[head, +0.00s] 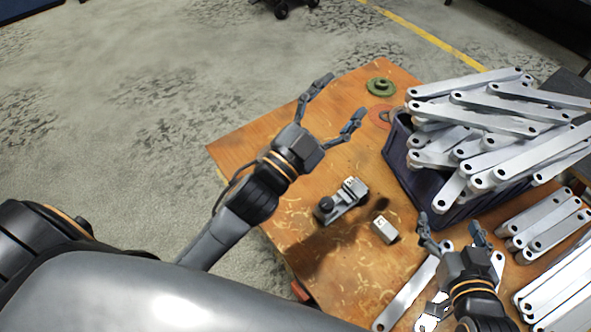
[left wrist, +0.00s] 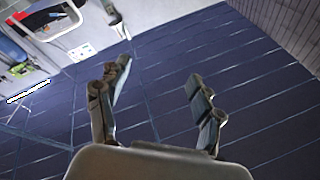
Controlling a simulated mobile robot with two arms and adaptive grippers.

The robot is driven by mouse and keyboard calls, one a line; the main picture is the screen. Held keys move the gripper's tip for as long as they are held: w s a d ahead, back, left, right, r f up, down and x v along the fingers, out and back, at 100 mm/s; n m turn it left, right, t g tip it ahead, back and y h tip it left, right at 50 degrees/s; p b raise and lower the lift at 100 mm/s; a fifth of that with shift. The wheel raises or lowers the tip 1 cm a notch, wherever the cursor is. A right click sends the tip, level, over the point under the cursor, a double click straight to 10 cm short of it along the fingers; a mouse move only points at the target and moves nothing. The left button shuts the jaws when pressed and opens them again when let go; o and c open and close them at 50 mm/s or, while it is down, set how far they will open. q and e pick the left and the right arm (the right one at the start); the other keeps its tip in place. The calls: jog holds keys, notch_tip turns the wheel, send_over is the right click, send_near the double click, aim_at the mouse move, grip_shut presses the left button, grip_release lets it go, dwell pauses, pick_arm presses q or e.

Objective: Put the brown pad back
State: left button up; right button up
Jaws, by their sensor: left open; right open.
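I cannot clearly make out a brown pad in either view. A flat reddish-orange disc (head: 379,116) lies on the wooden table beside the dark crate, but I cannot tell if it is the pad. My left gripper (head: 342,98) is open and empty above the table's far left part, left of that disc. It also shows open in the left wrist view (left wrist: 158,77), with nothing between its fingers. My right gripper (head: 448,228) is open in front of the crate, above flat metal brackets at the near right.
A dark blue crate (head: 408,180) piled with galvanized brackets (head: 490,125) fills the table's right. More brackets (head: 545,222) lie in stacks nearby. A green round piece (head: 381,87), a grey device (head: 341,201) and a small pale block (head: 385,229) stand on the wooden table (head: 245,145).

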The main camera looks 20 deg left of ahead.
pick_arm(q)
jog(key=s+a+f+n+g+y, duration=0.2)
jog(key=s+f+n+g, duration=0.1)
jog(key=f, duration=0.4)
jog(key=s+a+f+n+g+y, duration=0.2)
jog(key=s+f+n+g, duration=0.2)
jog(key=f, duration=0.3)
jog(key=shift+s+a+f+n+y, duration=0.15)
jog(key=shift+a+f+n+y, duration=0.2)
jog(key=shift+n, duration=0.25)
jog(key=shift+r, duration=0.1)
